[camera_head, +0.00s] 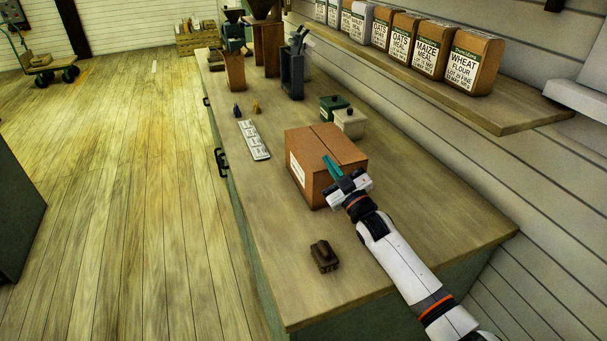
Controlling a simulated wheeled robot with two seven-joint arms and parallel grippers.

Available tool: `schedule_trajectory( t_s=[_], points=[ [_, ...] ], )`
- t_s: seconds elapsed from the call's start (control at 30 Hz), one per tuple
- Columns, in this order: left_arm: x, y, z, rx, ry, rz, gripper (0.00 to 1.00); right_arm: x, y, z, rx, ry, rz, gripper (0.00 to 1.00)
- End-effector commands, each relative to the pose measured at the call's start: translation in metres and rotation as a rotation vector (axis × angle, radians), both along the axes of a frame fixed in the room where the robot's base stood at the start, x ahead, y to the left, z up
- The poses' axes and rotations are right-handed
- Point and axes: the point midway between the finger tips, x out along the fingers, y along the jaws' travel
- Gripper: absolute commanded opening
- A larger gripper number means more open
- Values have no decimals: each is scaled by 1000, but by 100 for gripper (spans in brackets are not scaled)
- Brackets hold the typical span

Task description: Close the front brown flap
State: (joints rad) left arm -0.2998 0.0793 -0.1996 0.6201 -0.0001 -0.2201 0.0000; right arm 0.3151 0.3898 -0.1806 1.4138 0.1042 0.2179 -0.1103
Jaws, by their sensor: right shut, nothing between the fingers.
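A brown cardboard box (301,178) with a white label on its left side stands on the wooden counter (365,285). A seam splits its top into two flaps, a left flap (308,148) and a right flap (338,140). Both look flat or nearly flat; I cannot tell whether a slight gap remains. My right gripper (327,160) reaches in from the lower right. Its teal fingers are together and empty, over the near part of the box top by the seam. I cannot tell whether they touch it. My left gripper is not in view.
A dark brown block-like object (324,256) lies on the counter nearer me. A label strip (253,140) lies left. A shelf (500,115) with paper bags overhangs the right. The counter's front is mostly clear.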

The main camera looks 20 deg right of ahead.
Motion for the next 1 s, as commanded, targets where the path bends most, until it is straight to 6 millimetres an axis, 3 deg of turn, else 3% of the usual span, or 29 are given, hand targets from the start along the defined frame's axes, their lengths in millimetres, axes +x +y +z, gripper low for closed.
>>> schedule_trajectory(
  t_s=[0.5, 1.0],
  points=[
    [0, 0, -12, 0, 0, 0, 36, 0, -8, -17, 370, 13, 0, 0],
    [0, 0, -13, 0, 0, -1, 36, 0, -9, -21, 456, 16, -1, 0]
  ],
)
